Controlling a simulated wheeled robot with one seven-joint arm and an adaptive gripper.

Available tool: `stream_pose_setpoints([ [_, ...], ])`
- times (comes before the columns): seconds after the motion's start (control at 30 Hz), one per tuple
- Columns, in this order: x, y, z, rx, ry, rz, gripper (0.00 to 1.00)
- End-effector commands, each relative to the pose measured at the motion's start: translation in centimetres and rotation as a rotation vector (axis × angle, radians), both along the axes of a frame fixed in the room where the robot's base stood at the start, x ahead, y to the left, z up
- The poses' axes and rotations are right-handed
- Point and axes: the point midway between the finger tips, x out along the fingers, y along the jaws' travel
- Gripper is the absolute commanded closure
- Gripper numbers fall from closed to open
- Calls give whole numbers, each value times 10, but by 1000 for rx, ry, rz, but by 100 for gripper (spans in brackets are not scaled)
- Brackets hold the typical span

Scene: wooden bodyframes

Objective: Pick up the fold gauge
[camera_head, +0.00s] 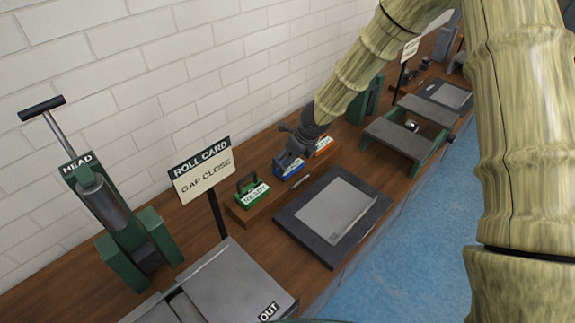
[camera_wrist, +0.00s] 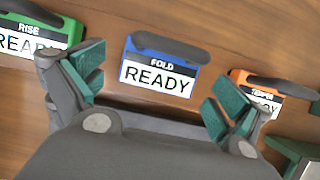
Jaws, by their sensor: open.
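The fold gauge (camera_wrist: 157,75) is a blue block with a dark handle and a white plate reading READY under the word FOLD. In the wrist view it lies ahead of my gripper (camera_wrist: 158,92), between the lines of the two green-padded fingers. The fingers are spread open with nothing held. In the head view my gripper (camera_head: 286,157) is over the blue fold gauge (camera_head: 291,171) and hides part of it. I cannot tell whether they touch.
A green RISE gauge (camera_head: 252,194) stands to the left and an orange gauge (camera_head: 323,147) to the right, on the same wooden ledge. A ROLL CARD sign (camera_head: 203,172) is further left. A dark framed plate (camera_head: 298,234) lies in front. A brick wall is behind.

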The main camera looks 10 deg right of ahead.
Motion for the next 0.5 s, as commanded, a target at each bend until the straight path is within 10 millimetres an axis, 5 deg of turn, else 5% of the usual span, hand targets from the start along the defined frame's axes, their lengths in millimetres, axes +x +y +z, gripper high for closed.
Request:
stream_pose_setpoints([
  [0.5,9,5,-30,-1,1,0,0],
])
